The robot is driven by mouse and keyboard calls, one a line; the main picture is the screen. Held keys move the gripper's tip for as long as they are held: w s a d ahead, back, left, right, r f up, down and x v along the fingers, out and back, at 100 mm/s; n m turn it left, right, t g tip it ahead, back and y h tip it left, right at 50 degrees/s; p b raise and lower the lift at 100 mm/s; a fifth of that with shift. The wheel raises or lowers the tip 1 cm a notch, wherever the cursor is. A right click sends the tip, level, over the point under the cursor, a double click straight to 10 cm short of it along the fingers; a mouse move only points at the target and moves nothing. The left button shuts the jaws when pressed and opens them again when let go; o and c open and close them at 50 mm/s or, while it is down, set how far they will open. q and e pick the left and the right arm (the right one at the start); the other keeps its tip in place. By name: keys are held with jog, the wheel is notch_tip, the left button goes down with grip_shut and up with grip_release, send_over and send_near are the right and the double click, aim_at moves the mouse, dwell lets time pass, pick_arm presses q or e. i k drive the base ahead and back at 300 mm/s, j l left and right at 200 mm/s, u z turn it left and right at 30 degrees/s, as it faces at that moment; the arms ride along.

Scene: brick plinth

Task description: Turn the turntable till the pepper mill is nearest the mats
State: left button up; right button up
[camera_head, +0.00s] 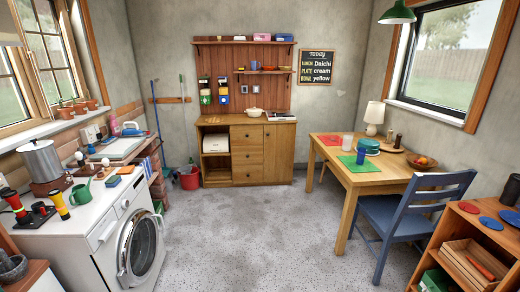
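A low round wooden disc, which looks like the turntable (392,150), lies on the wooden table behind the teal round pot (369,145). A slim dark upright shape, probably the pepper mill (397,141), stands at its right side. A smaller brown upright shape (389,136) stands just left of it. The red mat (330,140) and the green mat (353,163) lie on the table's left part, apart from the disc. The mill is on the side of the disc away from the mats. Neither of my grippers can be made out.
A fruit bowl (423,162) stands right of the disc, and a lamp (374,117) behind it. Cups (347,142) stand by the mats. A blue chair (408,215) is at the table's near right side. The grey floor (255,235) is clear in the middle.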

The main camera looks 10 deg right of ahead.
aim_at(384, 146)
jog(key=i, duration=3.95)
jog(key=z, duration=1.7)
